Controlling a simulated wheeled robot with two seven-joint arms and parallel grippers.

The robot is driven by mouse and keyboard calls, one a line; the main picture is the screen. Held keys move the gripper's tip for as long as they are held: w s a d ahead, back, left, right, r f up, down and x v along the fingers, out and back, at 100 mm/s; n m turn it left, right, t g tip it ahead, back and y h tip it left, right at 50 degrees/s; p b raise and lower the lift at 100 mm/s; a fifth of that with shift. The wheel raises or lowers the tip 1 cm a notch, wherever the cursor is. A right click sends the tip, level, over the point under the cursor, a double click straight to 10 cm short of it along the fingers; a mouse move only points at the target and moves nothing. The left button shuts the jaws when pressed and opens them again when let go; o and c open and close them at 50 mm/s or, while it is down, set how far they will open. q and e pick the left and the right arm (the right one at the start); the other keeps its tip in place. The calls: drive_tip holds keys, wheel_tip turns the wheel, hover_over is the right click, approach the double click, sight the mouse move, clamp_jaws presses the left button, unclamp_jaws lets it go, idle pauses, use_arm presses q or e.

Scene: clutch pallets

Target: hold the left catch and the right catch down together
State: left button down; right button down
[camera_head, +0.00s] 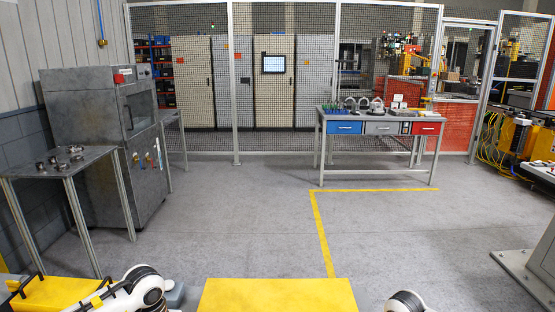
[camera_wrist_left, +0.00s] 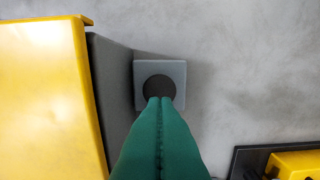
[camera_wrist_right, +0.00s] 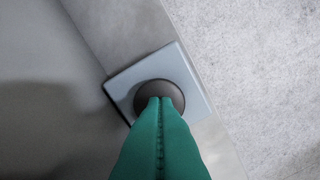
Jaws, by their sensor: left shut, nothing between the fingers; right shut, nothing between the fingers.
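In the left wrist view, the left catch (camera_wrist_left: 157,83) looks like a dark round pad on a pale grey square block (camera_wrist_left: 178,68). My left gripper (camera_wrist_left: 160,99) has its green fingers together, tips over the pad's near edge. In the right wrist view, the right catch (camera_wrist_right: 158,88) is a similar dark round pad on a pale grey square block (camera_wrist_right: 190,82). My right gripper (camera_wrist_right: 160,99) is also shut, its tips over that pad. Both grippers are empty. I cannot tell whether the tips touch or press the pads. The head view shows neither the catches nor the gripper tips.
A yellow surface (camera_head: 278,295) lies at the bottom middle of the head view. A yellow panel (camera_wrist_left: 45,90) stands left of the left catch. A side table (camera_head: 62,162), a grey cabinet (camera_head: 105,140) and a workbench (camera_head: 375,127) stand farther off, with clear floor between.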

use_arm(q)
drive_tip(key=shift+r, duration=0.1)
use_arm(e)
drive_tip(key=shift+s+f, duration=0.2)
drive_tip(key=shift+f, duration=0.05)
use_arm(q)
drive_tip(key=shift+w, duration=0.15)
use_arm(e)
drive_tip(key=shift+w+r, duration=0.15)
drive_tip(key=shift+r, duration=0.4)
drive_tip(key=shift+w+r, duration=0.1)
drive_tip(key=shift+r, duration=3.05)
